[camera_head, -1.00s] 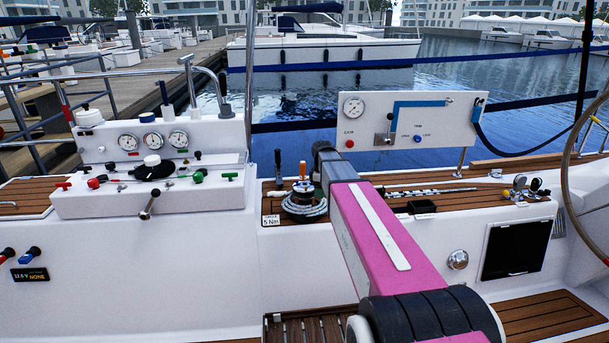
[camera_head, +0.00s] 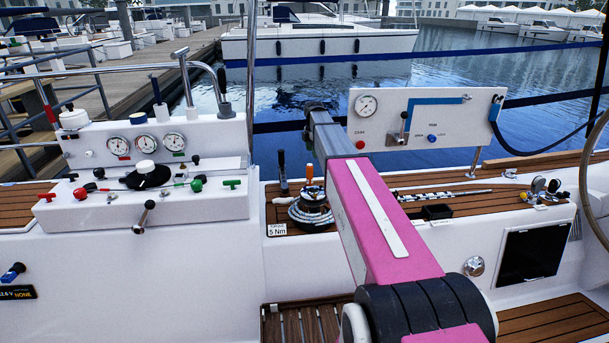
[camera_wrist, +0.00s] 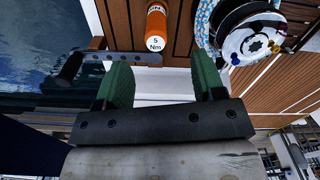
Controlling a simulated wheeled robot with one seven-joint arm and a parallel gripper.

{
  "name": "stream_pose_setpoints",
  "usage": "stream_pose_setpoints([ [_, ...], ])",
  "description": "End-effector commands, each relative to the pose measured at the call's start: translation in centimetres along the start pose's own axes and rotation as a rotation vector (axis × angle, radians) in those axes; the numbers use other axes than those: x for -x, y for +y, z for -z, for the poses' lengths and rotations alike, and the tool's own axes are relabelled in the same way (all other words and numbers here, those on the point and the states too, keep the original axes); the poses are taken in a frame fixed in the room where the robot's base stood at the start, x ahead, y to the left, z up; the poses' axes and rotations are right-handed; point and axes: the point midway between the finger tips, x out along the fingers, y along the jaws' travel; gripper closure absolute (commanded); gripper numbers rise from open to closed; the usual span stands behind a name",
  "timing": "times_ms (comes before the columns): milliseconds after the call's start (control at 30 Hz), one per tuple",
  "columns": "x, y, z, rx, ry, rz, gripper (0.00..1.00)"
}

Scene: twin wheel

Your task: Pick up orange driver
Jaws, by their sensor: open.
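The orange driver (camera_head: 309,174) stands upright on the wooden side deck, next to the winch (camera_head: 311,212). In the wrist view its orange handle (camera_wrist: 157,22) with a white "5 Nm" band shows at the top centre, cut by the frame edge. My gripper (camera_wrist: 162,62) is open, with its green fingers apart and nothing between them. The driver lies beyond the fingertips, roughly in line with the gap. In the head view my pink arm reaches over the deck and the fingers cannot be made out.
The winch drum (camera_wrist: 250,35) is close to the driver's right in the wrist view. A dark-handled tool (camera_head: 282,172) stands to its left. A white gauge panel (camera_head: 425,120) is at right, and a control console (camera_head: 150,205) at left. Water lies behind the deck edge.

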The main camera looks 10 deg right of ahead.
Motion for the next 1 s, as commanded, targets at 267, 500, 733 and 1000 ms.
stream_pose_setpoints([
  [267, -0.5, 0.4, -0.1, 0.027, 0.0, 0.001, 0.37],
  [500, -3.9, 0.4, 0.0, 0.026, 0.0, 0.001, 0.37],
  [733, -5.6, 0.3, 0.1, 0.026, 0.0, 0.0, 0.37],
  [1000, -8.7, -0.1, 1.3, 0.026, 0.0, 0.002, 0.37],
])
